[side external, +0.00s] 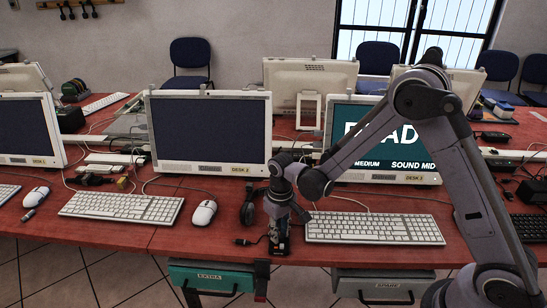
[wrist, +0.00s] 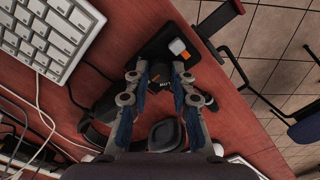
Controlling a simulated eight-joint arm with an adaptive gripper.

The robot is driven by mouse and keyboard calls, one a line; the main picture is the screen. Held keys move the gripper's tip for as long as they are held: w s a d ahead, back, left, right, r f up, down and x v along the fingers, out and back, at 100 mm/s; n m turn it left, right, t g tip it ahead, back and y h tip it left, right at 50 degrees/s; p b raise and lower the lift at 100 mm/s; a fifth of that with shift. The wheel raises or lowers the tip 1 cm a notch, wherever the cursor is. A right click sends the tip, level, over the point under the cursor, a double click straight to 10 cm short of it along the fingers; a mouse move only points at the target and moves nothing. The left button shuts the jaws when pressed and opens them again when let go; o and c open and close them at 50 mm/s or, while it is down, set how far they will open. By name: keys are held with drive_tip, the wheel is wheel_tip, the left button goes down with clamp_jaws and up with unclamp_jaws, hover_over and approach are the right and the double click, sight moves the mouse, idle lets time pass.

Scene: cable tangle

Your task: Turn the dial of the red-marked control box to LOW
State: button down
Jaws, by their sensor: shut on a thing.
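A dark control box (wrist: 152,47) lies near the front edge of the red desk in the wrist view, with a pale button edged in orange (wrist: 178,47) on top. My gripper (wrist: 160,74) points down at it, its two fingers closed on the dark dial (wrist: 159,84). The dial's pointer and the markings around it are too small and covered to read. In the side external view my gripper (side external: 279,222) stands over the box (side external: 279,245), hiding most of it. The monitor behind (side external: 345,165), partly covered by my arm, shows "MEDIUM" and "SOUND MID".
A white keyboard (side external: 374,228) lies right of the box, and black headphones (side external: 248,212) lie left of it. A white mouse (side external: 204,213) is further left. Loose cables (wrist: 40,118) run across the desk. A clamp (side external: 262,279) and a green drawer marked EXTRA (side external: 211,276) are at the front edge.

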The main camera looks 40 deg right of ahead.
sight(280, 235)
drive_tip(key=shift+n, duration=1.6)
drive_tip(key=c, duration=1.1)
unclamp_jaws()
drive_tip(key=shift+r, duration=0.1)
wheel_tip(280, 235, up, 12)
drive_tip(key=shift+f, duration=0.1)
